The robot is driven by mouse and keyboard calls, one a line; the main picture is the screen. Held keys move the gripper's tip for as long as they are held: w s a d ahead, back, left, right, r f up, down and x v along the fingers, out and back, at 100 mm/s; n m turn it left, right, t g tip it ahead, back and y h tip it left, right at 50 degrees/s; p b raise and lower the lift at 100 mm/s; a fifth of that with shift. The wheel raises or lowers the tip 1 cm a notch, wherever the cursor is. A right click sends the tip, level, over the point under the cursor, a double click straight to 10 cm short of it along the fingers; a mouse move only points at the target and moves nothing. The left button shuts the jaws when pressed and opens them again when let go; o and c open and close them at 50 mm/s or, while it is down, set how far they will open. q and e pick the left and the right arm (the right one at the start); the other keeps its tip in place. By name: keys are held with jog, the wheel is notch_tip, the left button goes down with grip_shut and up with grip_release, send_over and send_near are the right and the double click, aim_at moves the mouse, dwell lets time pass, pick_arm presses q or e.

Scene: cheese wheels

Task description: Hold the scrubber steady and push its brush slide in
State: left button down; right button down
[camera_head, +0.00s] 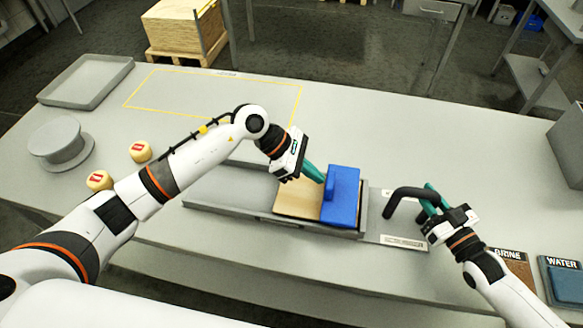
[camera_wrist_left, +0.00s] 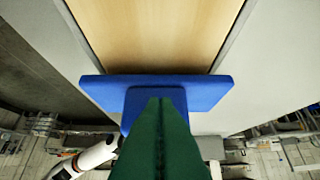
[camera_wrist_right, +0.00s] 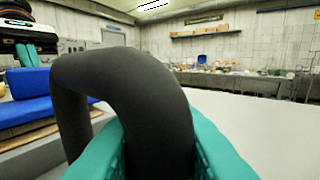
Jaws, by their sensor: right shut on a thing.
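The scrubber (camera_head: 368,228) is a grey metal body near the table's front edge with a black handle (camera_head: 408,193) at its right end. Its blue brush slide (camera_head: 345,198) stands over the right part of a pale wooden board (camera_head: 298,199), with an upright blue fin on its left side. My left gripper (camera_head: 319,177) has its green fingers together, with tips at the fin; whether they touch it I cannot tell. The left wrist view shows the closed fingers (camera_wrist_left: 158,105) in front of the slide. My right gripper (camera_head: 431,203) is shut around the handle, also seen in the right wrist view (camera_wrist_right: 125,85).
Brine (camera_head: 515,268) and water (camera_head: 566,282) pads lie at the front right. A grey tray (camera_head: 85,82), a round grey stand (camera_head: 62,145) and two small cheese wheels (camera_head: 140,151) are at left. A yellow-outlined area (camera_head: 215,95) at the back is empty.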

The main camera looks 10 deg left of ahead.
pick_arm(q)
jog(key=shift+d, duration=0.6)
pick_arm(e)
jog(key=shift+a, duration=0.1)
pick_arm(q)
jog(key=a, duration=0.5)
jog(key=shift+r, duration=0.3)
jog(key=v, duration=0.9)
pick_arm(e)
jog(key=c, duration=0.6)
grip_release()
